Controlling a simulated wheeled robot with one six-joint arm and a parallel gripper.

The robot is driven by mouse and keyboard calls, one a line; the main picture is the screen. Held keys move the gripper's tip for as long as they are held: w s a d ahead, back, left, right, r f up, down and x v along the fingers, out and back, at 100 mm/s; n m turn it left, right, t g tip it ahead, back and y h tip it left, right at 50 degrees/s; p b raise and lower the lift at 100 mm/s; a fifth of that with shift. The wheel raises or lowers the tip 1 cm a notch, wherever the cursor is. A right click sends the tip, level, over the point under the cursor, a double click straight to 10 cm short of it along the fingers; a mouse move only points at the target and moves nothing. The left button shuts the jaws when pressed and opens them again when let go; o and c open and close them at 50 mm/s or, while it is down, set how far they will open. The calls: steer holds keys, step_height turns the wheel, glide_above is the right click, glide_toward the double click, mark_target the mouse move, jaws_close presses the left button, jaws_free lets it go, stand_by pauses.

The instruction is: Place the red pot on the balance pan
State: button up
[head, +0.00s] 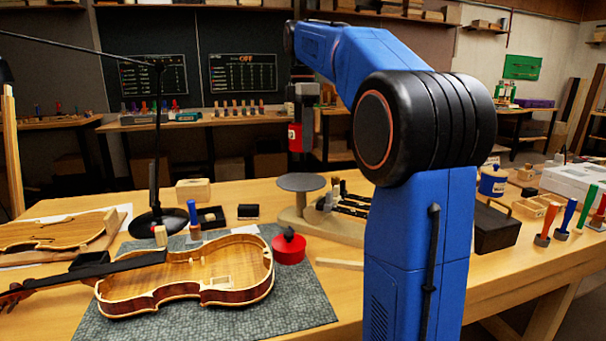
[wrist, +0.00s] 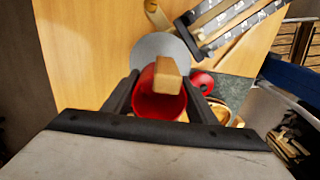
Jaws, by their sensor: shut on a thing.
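My gripper (head: 303,104) points down and is shut on the red pot (head: 295,138), holding it in the air above the balance pan. The pan is a flat grey disc (head: 301,182) on a wooden base at the back of the bench. A clear gap shows between pot and pan. In the wrist view the red pot (wrist: 158,108) sits between the two dark fingers (wrist: 162,88), with a tan block-like piece (wrist: 168,76) at its rim. The grey pan (wrist: 156,46) lies beyond it, partly hidden by the pot and fingers.
A red container with a black knob (head: 289,249) sits on the grey mat (head: 310,301) beside an open violin body (head: 190,279). A black lamp (head: 156,215) stands to the left. A rack of dark blocks (head: 352,208) lies right of the pan. A blue pot (head: 492,182) stands further right.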

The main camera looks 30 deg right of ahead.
mark_target(303, 181)
step_height(303, 181, down, 9)
stand_by(0.5)
steer(key=o, duration=1.1)
steer(key=shift+f, duration=0.1)
steer(key=shift+c, duration=0.2)
step_height(303, 181, up, 12)
steer(key=shift+r, duration=0.15)
steer(key=shift+s, duration=0.1)
